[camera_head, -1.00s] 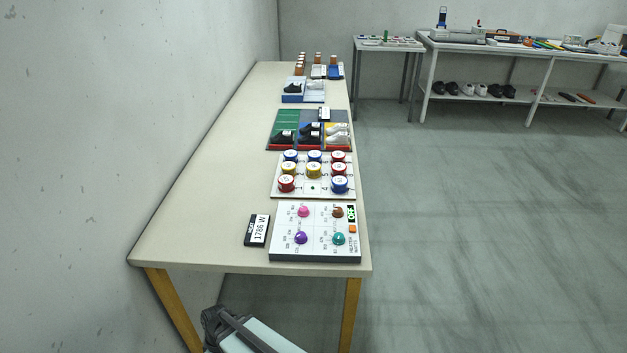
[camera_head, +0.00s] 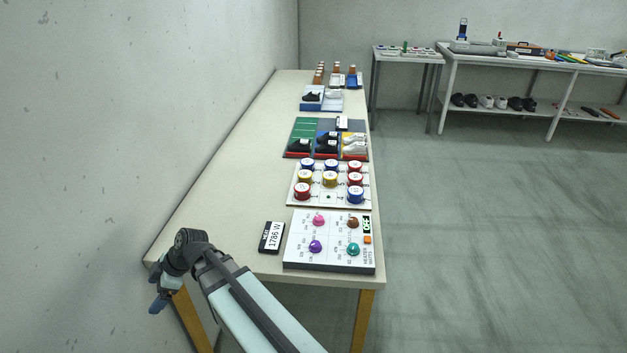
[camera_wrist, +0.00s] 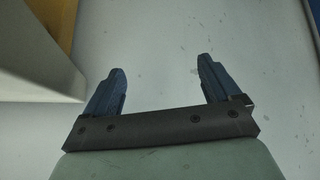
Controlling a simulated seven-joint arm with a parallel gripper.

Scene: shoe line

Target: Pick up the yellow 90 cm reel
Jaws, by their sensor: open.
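Two yellow reels stand among red and blue ones on a white board (camera_head: 292,201) on the long table: one yellow reel (camera_head: 305,178) in the left column and another yellow reel (camera_head: 330,179) in the middle. Their length labels are too small to read, so I cannot tell which is 90 cm. My gripper (camera_head: 158,300) hangs at the table's near left corner, well short of the reels. In the wrist view my gripper (camera_wrist: 160,82) is open and empty, its blue fingers apart above the floor.
A white panel with coloured knobs (camera_head: 331,262) and a black display reading 1786 W (camera_head: 271,237) lie at the table's near end. Shoe trays stand beyond the reels. The table's left strip (camera_head: 240,170) is clear. A wall rises on the left.

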